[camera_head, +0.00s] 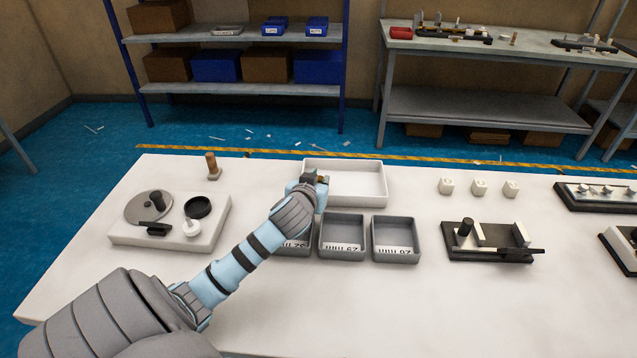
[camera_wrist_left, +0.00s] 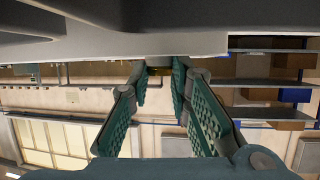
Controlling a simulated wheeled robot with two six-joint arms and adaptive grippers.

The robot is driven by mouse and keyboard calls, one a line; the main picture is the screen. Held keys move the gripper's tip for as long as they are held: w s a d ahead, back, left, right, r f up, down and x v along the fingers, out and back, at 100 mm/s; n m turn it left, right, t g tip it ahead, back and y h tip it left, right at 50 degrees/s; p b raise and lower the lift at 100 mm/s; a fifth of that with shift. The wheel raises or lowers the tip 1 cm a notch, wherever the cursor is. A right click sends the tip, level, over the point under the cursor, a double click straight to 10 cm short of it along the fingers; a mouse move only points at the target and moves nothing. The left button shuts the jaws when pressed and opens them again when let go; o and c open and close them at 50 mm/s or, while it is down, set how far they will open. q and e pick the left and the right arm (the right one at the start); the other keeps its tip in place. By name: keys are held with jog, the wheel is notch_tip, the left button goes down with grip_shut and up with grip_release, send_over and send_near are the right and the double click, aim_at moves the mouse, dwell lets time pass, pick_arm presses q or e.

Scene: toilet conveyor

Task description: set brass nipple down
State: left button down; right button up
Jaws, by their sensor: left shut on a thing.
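My left gripper (camera_head: 316,180) reaches in from the left and is at the left end of the white tray (camera_head: 374,199). It is shut on the brass nipple (camera_head: 322,179), of which only a small yellowish bit shows between the fingers. In the left wrist view the green-padded fingers (camera_wrist_left: 160,75) close in on a small brass-coloured patch at their tips; most of the nipple is hidden. I cannot tell whether the nipple touches the tray. My right gripper is not in view.
Grey bins, a middle one (camera_head: 342,258) and a right one (camera_head: 395,260), stand in front of the white tray; a third is partly behind my arm. A turntable fixture (camera_head: 125,238) is at left, a black fixture (camera_head: 489,254) at right. Several white blocks (camera_head: 479,187) stand behind it.

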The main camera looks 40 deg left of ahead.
pick_arm(q)
jog(key=c, duration=1.5)
grip_release()
jog(key=shift+r, duration=0.1)
jog(key=p+v, duration=0.2)
jog(key=v, duration=1)
jog(key=shift+p, duration=0.35)
